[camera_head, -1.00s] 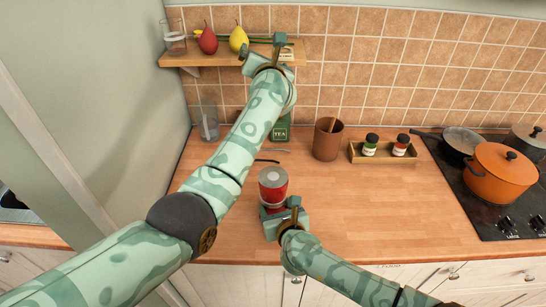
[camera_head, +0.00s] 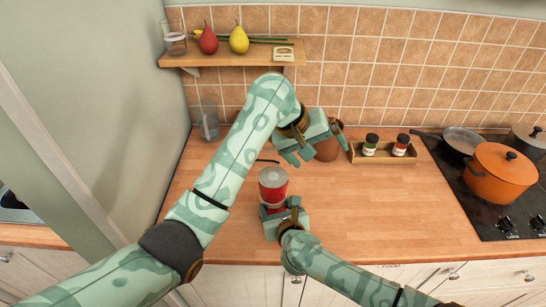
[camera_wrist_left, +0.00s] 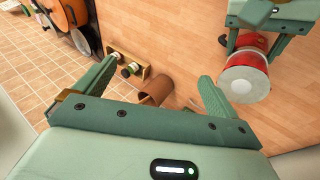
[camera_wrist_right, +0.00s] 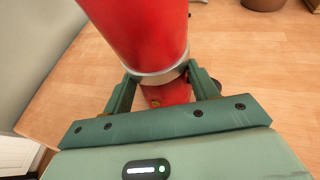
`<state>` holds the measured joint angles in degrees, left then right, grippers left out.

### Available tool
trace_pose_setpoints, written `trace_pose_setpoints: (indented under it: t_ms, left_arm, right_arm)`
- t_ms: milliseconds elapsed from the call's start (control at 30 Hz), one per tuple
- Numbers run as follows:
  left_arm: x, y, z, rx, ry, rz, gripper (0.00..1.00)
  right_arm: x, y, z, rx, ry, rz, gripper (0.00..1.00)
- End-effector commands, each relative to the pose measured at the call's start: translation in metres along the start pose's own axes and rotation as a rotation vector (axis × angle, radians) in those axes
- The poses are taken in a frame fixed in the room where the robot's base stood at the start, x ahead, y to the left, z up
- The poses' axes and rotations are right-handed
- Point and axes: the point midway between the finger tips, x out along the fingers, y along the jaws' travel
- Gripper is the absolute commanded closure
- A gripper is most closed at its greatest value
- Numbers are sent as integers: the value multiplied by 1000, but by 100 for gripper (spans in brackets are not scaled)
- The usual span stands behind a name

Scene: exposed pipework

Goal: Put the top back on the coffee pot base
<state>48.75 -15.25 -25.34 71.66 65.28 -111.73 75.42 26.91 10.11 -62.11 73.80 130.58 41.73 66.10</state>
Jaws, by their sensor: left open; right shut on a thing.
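The coffee pot stands upright on the counter in the head view, with a red top (camera_head: 273,188) that has a grey upper face. In the right wrist view the red top (camera_wrist_right: 140,35) sits above a silver ring, over the red base (camera_wrist_right: 165,95). They look in line and touching; whether they are fully locked cannot be told. My right gripper (camera_head: 280,208) is shut on the base, low on the pot. My left gripper (camera_head: 316,150) is open and empty, above the counter beyond and right of the pot. The pot also shows in the left wrist view (camera_wrist_left: 244,78).
A brown cup (camera_head: 328,150) stands behind my left gripper. A tray (camera_head: 384,158) with two spice jars is farther right, by the hob with an orange pot (camera_head: 500,173). A shelf (camera_head: 225,58) holds pears and a glass.

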Motion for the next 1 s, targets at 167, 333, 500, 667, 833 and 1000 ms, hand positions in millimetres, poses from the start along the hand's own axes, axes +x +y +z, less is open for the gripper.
trace_pose_setpoints:
  t_ms: [167,333,500,667,833,1000]
  left_arm:
    - [-14,-61,2,57,25,-340,4]
    - [-29,-88,0,77,50,-506,4]
    - [-32,-94,0,82,55,-541,4]
    - [-32,-93,0,82,54,-539,4]
    - [-28,-95,0,82,53,-539,4]
    - [-11,-107,-2,81,53,-543,4]
  right_arm:
    - [0,0,2,0,-4,1,100]
    - [0,0,2,0,-4,1,100]
    - [0,0,2,0,-4,1,100]
    - [0,0,2,0,-4,1,100]
    - [0,0,2,0,-4,1,100]
    - [0,0,2,0,-4,1,100]
